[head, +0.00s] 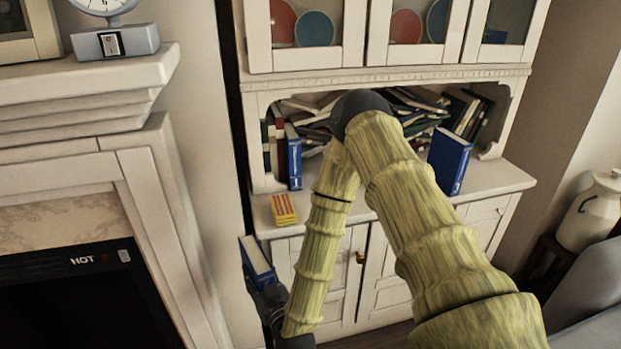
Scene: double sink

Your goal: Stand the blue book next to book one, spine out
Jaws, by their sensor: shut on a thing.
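My gripper (263,281) is low at the left, in front of the cabinet's left edge. It is shut on a blue book (257,258) with pale page edges, held below counter level; my gripper hides its lower part. Another blue book (294,160) stands upright at the left end of the open shelf, beside dark and red books (275,135). A third blue book (449,160) stands on the counter at the right, in front of the shelf. I cannot tell which is book one.
The cabinet counter (500,181) has bare room at its right end. A small yellow and red box (283,209) lies near its left front. A heap of books (415,112) fills the shelf, partly hidden by my arm. A fireplace (150,190) stands close at the left.

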